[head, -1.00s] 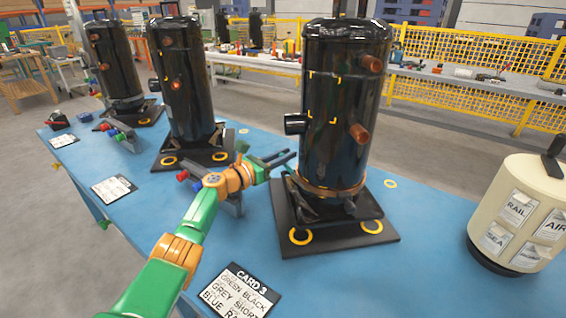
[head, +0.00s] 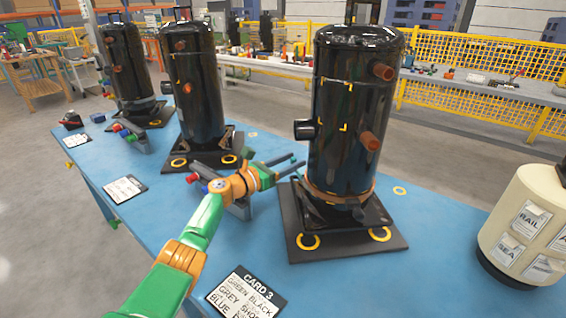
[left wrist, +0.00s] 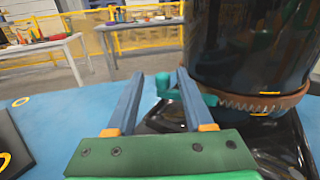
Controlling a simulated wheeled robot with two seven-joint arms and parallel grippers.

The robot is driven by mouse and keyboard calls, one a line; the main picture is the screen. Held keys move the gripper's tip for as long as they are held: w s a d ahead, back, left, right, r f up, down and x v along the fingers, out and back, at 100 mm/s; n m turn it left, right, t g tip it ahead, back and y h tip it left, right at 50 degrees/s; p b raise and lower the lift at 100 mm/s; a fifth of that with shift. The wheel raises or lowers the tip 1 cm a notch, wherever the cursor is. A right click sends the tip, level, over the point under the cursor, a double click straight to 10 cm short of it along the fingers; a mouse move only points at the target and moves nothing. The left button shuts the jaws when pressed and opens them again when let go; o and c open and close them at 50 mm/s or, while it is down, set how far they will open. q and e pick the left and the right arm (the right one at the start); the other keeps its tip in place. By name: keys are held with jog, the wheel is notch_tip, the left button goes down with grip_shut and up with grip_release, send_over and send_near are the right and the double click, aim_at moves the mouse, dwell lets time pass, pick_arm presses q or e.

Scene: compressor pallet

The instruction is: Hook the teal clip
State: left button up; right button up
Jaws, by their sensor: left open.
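A teal clip (left wrist: 164,84) shows in the left wrist view, between and just beyond my fingertips. It sits at the left side of the base of the nearest black compressor (head: 350,120). My left gripper (head: 298,160) is open, its two fingers spread on either side of the clip in the left wrist view (left wrist: 160,74). I cannot tell whether a finger touches the clip. The clip cannot be made out clearly in the head view. My right gripper is not in view.
The compressor stands on a dark base plate (head: 300,246) on the blue table (head: 440,270). Two more compressors stand to the left. Card 3 (head: 245,292) lies near the front edge. A cream canister (head: 525,225) stands at the right.

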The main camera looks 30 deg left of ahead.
pick_arm(q)
jog(key=p+v, duration=0.2)
jog(key=v, duration=0.4)
jog(key=shift+s+r, duration=0.1)
jog(key=shift+r, duration=0.1)
